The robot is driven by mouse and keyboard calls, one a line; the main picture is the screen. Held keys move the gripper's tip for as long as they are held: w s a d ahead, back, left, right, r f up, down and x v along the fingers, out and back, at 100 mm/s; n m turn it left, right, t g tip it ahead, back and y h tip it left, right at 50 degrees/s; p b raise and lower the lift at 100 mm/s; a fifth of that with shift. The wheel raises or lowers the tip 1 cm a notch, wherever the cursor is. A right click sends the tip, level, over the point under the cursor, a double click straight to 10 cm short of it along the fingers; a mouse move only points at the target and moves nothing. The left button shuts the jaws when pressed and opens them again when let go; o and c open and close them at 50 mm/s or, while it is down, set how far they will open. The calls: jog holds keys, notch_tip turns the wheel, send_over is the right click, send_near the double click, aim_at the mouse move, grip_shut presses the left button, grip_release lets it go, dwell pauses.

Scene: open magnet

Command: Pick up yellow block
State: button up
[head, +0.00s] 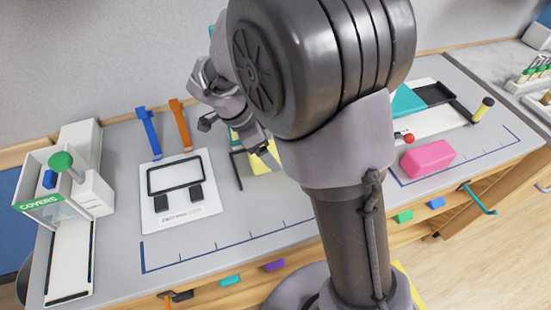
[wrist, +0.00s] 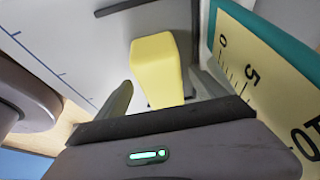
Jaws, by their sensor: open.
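The yellow block (wrist: 156,68) stands on the grey table in the wrist view, just ahead of my gripper and roughly between its two fingers. My gripper (wrist: 163,92) is open, with one finger to the left of the block and the other to its right. I cannot tell whether either finger touches it. In the head view, a part of the yellow block (head: 262,163) shows beside my gripper (head: 235,135); my arm hides the rest.
A yellow ruler board with a teal edge (wrist: 255,75) stands close on the right in the wrist view. In the head view, a white panel (head: 205,215) lies left of the block, and a pink block (head: 428,158) lies at the right. The front table strip is clear.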

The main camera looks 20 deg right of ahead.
jog(key=shift+d+f, duration=0.2)
jog(key=shift+f, duration=0.3)
jog(key=shift+r, duration=0.15)
jog(key=shift+c, duration=0.7)
jog(key=c, duration=1.3)
jog(key=shift+o, duration=0.2)
jog(key=shift+w+r, duration=0.1)
